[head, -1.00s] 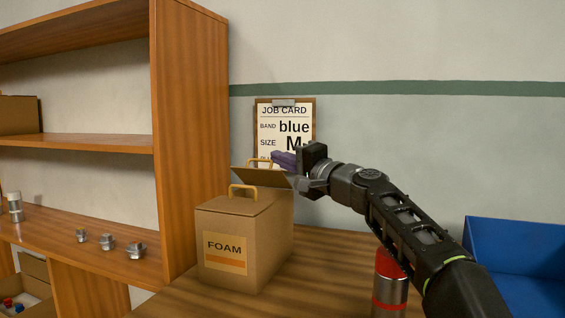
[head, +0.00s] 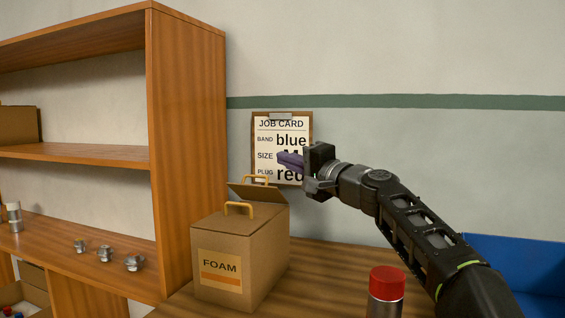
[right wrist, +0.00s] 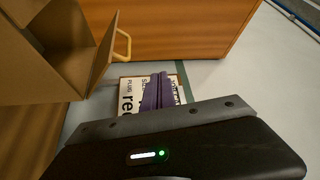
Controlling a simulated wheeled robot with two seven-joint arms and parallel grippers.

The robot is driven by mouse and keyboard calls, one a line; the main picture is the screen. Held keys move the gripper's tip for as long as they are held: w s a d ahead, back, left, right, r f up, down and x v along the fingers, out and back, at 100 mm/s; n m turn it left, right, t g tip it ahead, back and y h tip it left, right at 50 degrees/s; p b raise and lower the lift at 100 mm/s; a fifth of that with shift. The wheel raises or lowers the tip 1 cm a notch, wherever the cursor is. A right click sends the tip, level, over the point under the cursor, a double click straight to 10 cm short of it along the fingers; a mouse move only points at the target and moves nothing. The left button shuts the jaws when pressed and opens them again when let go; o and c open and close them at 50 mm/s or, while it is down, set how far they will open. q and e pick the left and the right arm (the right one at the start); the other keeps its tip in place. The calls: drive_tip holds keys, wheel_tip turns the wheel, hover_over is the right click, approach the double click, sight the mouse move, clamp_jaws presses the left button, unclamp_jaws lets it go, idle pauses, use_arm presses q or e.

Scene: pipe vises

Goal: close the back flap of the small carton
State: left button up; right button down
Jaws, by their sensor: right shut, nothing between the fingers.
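The small carton (head: 262,262), marked FOAM, stands on the wooden bench. Its front flap lies down on top with a yellow handle (head: 239,208). The back flap (head: 259,193) is raised at a slant, its yellow handle (head: 256,178) behind its upper edge. In the right wrist view the carton (right wrist: 35,70) is at the left, with the back flap (right wrist: 104,55) standing up beside a dark gap. My right gripper (head: 288,161), with purple fingers, is shut and empty, above and right of the back flap, apparently clear of it. My left gripper is out of view.
A job card (head: 266,150) hangs on the wall behind my right gripper. A wooden shelf (head: 188,150) rises close to the carton's left. A red-capped bottle (head: 387,284) stands at front right, near my right arm. A blue bin (head: 520,252) is at far right.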

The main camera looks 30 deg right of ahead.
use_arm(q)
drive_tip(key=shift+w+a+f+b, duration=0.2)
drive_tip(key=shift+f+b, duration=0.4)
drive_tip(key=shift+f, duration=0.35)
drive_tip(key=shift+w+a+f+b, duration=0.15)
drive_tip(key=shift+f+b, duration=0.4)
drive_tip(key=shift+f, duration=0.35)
use_arm(e)
drive_tip(key=s+d+f, duration=0.4)
drive_tip(key=s, duration=0.1)
drive_tip(key=shift+s+d+f, duration=0.2)
drive_tip(key=shift+d+f, duration=0.05)
drive_tip(key=shift+f, duration=0.1)
